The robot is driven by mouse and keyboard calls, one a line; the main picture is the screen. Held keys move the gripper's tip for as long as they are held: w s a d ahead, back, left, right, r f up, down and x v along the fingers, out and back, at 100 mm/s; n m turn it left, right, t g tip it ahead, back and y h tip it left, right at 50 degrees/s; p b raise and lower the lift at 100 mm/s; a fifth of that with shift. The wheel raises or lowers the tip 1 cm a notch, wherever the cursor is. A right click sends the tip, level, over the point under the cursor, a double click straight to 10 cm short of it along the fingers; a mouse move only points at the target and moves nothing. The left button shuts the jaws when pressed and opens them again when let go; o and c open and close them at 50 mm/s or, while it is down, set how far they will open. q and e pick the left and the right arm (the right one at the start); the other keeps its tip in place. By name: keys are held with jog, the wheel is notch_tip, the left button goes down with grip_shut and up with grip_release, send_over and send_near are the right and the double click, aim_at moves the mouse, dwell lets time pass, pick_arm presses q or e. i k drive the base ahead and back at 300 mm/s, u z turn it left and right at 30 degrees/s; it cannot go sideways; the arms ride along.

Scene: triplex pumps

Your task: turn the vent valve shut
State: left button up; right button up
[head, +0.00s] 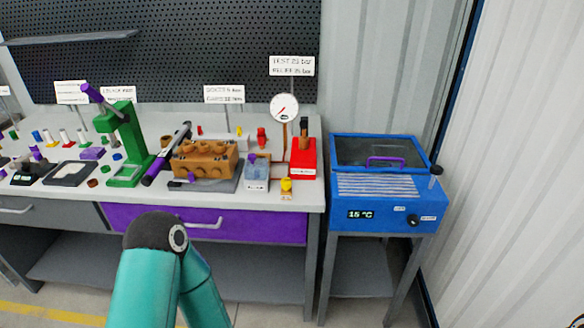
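No part is readably labelled as the vent valve. A small yellow fitting (286,185) stands at the bench's front edge with a small label below it; it may be the valve, but its setting is too small to tell. Beside it are a clear blue-tinted container (257,168) and a red unit (302,158). A round white gauge (285,107) stands on a copper-coloured pipe above them. A teal arm link of mine rises at the lower left, in front of the bench. Neither gripper is in view.
The grey bench (60,195) holds a brown pump block (205,160), a green press (122,145) and several small parts. A purple drawer (150,218) is below. A blue lidded cabinet (375,190), reading 15 °C, stands right of the bench across a narrow gap.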

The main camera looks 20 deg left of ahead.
aim_at(286, 184)
jog(key=u, duration=0.3)
jog(key=i, duration=0.8)
jog(key=u, duration=0.6)
jog(key=k, duration=0.8)
jog(key=u, duration=0.2)
jog(key=i, duration=0.75)
jog(key=z, duration=0.05)
